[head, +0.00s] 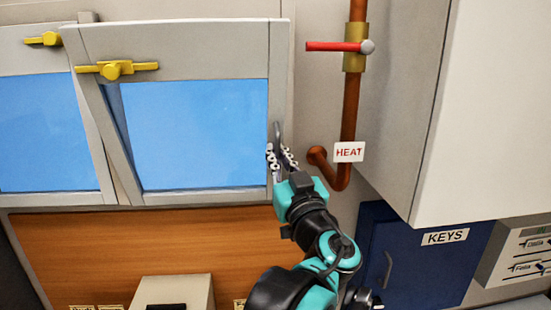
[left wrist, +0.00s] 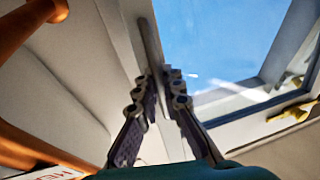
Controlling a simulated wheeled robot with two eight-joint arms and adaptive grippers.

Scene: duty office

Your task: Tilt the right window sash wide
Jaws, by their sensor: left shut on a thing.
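The right window sash (head: 190,45) has a grey frame, a blue pane and a yellow handle (head: 113,70) on its top rail. Its top leans into the room, and a wedge-shaped gap shows along its left side. My left gripper (head: 280,155) is at the sash's lower right edge, shut on a slim grey pull bar (head: 278,133). The left wrist view shows the bar (left wrist: 150,45) between the fingers (left wrist: 163,95); the fingers hide its lower part. The yellow handle also shows there (left wrist: 292,113). My right gripper is in neither view.
A copper pipe (head: 350,105) with a red valve lever (head: 335,46) and a HEAT tag (head: 349,152) runs close right of the sash. A white cabinet (head: 480,110) juts out farther right, above a blue KEYS cabinet (head: 420,265). The left sash (head: 35,130) stands alongside.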

